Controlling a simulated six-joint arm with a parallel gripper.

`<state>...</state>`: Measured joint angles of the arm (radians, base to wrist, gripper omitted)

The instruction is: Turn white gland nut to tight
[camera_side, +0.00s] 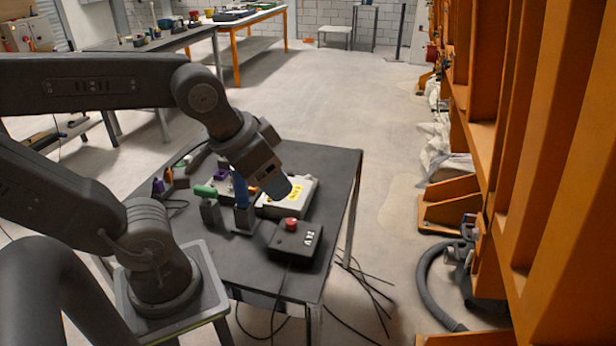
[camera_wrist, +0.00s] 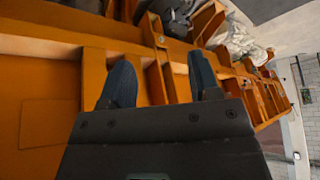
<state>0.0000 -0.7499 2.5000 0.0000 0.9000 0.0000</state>
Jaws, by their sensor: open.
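My gripper (camera_side: 272,185) hangs over the dark table in the side view, in front of a pale box with a yellow label (camera_side: 296,191). In the wrist view my gripper (camera_wrist: 160,72) has its two dark blue fingers well apart, with nothing between them. It faces the orange frame there. I cannot make out the white gland nut in either view. It may be hidden or too small to tell.
A black box with a red button (camera_side: 296,240) sits near the front of the table (camera_side: 340,170). A green-handled item (camera_side: 205,190) and a blue upright item (camera_side: 240,190) stand left of the pale box.

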